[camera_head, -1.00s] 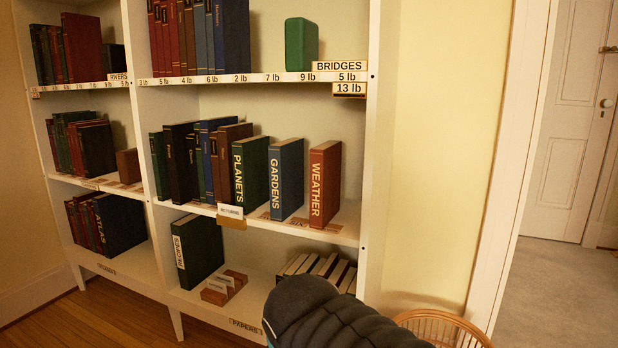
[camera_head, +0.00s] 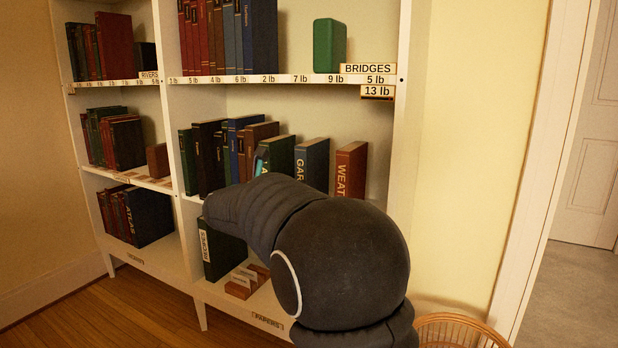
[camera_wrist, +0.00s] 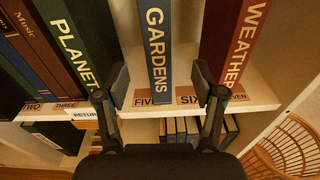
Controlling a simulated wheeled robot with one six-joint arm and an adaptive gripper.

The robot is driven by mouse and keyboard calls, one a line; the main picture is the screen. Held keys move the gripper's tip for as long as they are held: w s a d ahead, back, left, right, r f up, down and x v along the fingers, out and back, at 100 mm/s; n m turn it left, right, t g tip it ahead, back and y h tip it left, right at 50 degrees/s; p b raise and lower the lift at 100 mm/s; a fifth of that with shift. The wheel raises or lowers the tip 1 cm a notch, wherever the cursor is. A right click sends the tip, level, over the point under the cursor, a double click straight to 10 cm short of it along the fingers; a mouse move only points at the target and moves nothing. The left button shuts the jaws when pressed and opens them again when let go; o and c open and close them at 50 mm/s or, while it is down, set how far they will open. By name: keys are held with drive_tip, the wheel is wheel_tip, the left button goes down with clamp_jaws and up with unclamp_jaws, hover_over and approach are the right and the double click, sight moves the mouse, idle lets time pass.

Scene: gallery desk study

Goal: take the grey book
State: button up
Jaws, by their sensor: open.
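A slate-blue book with GARDENS on its spine (camera_wrist: 157,45) stands upright on the middle shelf; it also shows in the head view (camera_head: 312,160), partly behind my arm. It is the nearest to grey among the standing books; I see no plainly grey spine. In the wrist view my gripper (camera_wrist: 161,76) is open, one finger either side of the lower part of this spine. I cannot tell whether the fingers reach past its front face. In the head view my arm hides most of the gripper.
A green PLANETS book (camera_wrist: 72,40) stands left and a red WEATHER book (camera_wrist: 235,40) right, with gaps between. Numbered labels line the shelf edge (camera_wrist: 160,112). Below, a dark book (camera_head: 222,252) leans in the lower shelf. A wicker basket (camera_head: 455,328) stands at lower right.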

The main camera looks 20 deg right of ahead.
sight(311, 170)
drive_tip(key=x, duration=1.4)
drive_tip(key=shift+w+r, duration=0.1)
drive_tip(key=shift+w, duration=0.05)
clamp_jaws()
drive_tip(key=shift+r, duration=0.2)
